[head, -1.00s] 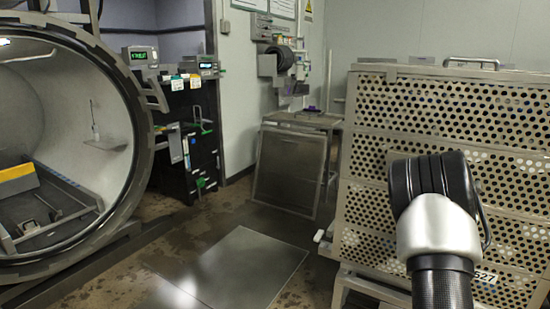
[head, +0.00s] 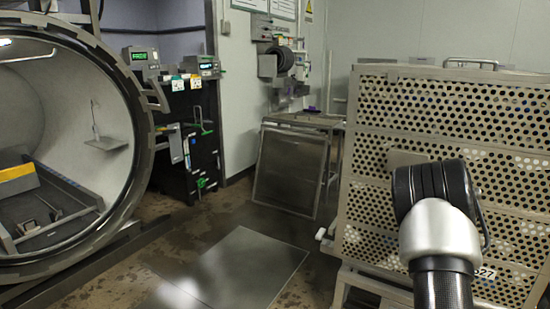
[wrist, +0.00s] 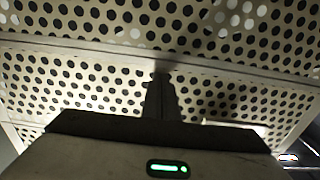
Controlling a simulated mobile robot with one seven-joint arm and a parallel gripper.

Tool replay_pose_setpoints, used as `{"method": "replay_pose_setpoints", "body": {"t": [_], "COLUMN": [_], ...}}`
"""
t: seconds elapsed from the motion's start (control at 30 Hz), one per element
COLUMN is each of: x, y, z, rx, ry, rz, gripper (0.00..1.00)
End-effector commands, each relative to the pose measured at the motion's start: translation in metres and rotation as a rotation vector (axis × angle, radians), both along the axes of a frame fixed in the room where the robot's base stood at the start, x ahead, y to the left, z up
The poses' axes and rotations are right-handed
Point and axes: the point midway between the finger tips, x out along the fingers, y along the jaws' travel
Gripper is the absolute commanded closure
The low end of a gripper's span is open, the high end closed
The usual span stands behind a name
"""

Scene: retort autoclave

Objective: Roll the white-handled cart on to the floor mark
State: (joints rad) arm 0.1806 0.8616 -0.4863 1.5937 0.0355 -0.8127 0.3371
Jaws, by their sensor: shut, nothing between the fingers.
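The cart carries a large perforated metal basket (head: 440,105) at the right of the head view, with a pale bar handle (head: 470,62) on top. Part of its lower frame (head: 350,278) and a white end piece (head: 321,235) show at its left. The floor mark seems to be the grey flat square (head: 235,268) at the lower middle, left of the cart and apart from it. My gripper (wrist: 160,90) is shut and empty in the wrist view, facing the perforated wall (wrist: 90,80) closely; whether it touches is unclear. My wrist hides its fingers in the head view.
A round open autoclave (head: 140,150) stands at the left with a tray inside. A dark cabinet (head: 195,150) and a small table (head: 300,118) with a leaning metal panel (head: 290,170) stand behind. Wet bare floor (head: 190,225) surrounds the grey square.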

Motion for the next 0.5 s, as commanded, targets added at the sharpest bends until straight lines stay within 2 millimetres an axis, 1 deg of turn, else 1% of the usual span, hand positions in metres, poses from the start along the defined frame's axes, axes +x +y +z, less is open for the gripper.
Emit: {"method": "replay_pose_setpoints", "body": {"t": [0.03,0.37,0.47,0.5], "x": [0.001,0.002,0.009,0.015], "y": [0.0,0.0,-0.005,-0.009], "z": [0.003,0.001,0.001,0.001], "rx": [-0.003,-0.002,-0.002,-0.003], "ry": [-0.005,-0.003,-0.002,-0.004], "rz": [0.002,0.001,0.001,0.001], "gripper": [1.0,1.0,1.0,1.0]}}
